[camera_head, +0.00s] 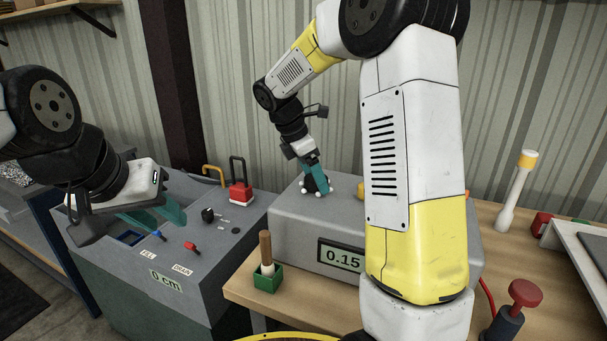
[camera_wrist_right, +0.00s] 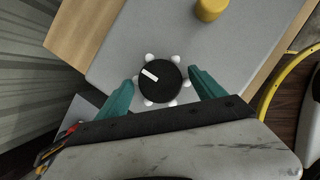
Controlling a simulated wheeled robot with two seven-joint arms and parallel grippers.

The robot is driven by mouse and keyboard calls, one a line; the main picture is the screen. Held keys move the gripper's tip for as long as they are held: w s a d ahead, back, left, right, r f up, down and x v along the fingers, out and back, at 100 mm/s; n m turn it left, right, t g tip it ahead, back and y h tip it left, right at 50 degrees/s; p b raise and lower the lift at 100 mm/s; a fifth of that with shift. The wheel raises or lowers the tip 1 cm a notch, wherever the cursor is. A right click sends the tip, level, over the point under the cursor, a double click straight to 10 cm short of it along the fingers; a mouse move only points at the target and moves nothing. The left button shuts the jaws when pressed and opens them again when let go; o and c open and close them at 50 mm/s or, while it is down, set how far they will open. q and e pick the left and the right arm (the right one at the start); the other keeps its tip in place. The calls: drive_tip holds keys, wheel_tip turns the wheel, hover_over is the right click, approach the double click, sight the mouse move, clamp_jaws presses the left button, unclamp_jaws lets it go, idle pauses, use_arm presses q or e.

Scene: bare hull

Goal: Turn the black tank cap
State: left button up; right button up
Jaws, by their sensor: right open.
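A black round cap with a white stripe, ringed by several white dots, is on top of the grey box with the display; it shows between the fingers in the right wrist view (camera_wrist_right: 159,81) and partly in the head view (camera_head: 316,184). My right gripper (camera_wrist_right: 161,78) is open, with one teal finger on each side of this cap and gaps visible; it also shows in the head view (camera_head: 317,181). Another small black knob (camera_head: 208,214) is on the left console marked FILL and DRAIN. My left gripper (camera_head: 155,215) hangs above that console, fingers apart and empty.
The grey box (camera_head: 292,229) reads 0.15. The left console (camera_head: 215,255) has blue and red levers and a 0 cm display. A yellow knob (camera_wrist_right: 211,9) is beyond the cap. A green holder (camera_head: 266,279) with a wooden handle stands in front. My right arm hides part of the box.

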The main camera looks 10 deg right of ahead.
drive_tip(key=shift+c, duration=0.5)
drive_tip(key=c, duration=1.3)
